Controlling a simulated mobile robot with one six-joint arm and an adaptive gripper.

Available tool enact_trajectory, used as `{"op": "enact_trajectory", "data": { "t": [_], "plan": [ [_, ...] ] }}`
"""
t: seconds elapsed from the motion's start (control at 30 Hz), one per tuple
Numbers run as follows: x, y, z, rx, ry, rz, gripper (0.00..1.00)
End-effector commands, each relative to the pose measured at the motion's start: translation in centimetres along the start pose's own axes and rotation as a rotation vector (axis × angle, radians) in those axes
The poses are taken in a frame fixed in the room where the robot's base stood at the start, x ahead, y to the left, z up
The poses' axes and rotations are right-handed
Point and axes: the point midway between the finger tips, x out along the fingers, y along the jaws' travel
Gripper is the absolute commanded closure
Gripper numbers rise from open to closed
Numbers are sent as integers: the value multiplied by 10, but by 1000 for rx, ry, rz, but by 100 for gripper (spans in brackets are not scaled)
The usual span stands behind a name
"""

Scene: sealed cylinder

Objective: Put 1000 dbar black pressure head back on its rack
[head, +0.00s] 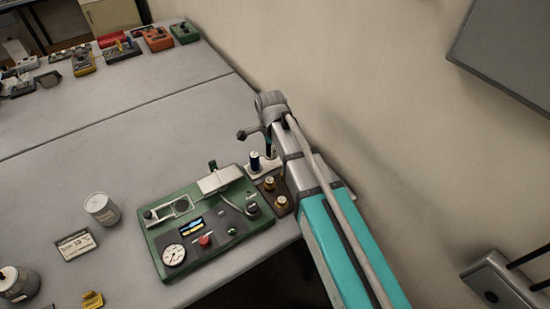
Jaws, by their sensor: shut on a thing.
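My gripper (268,142) is at the far end of my arm, above the back right corner of the green instrument case, and is largely hidden by my wrist. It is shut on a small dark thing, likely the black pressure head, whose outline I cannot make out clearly. Just below stands a small white rack (250,174) with a dark blue cylinder with a pale top (255,161) upright on it. My arm hides the rack's right part. I cannot tell whether the held thing touches the rack.
A green instrument case (160,243) with a gauge and red knob lies left of my arm. A brown block (283,209) with brass fittings (281,203) sits beside it. The wall is close on the right.

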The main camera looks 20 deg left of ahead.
Motion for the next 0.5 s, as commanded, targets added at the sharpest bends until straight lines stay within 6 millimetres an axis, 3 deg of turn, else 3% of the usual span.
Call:
{"op": "enact_trajectory", "data": {
  "t": [0.27, 0.5],
  "plan": [
    [0, 0, 0, 0, 0, 0, 100],
    [12, -7, -4, 1, 0, 0, 100]
  ]
}}
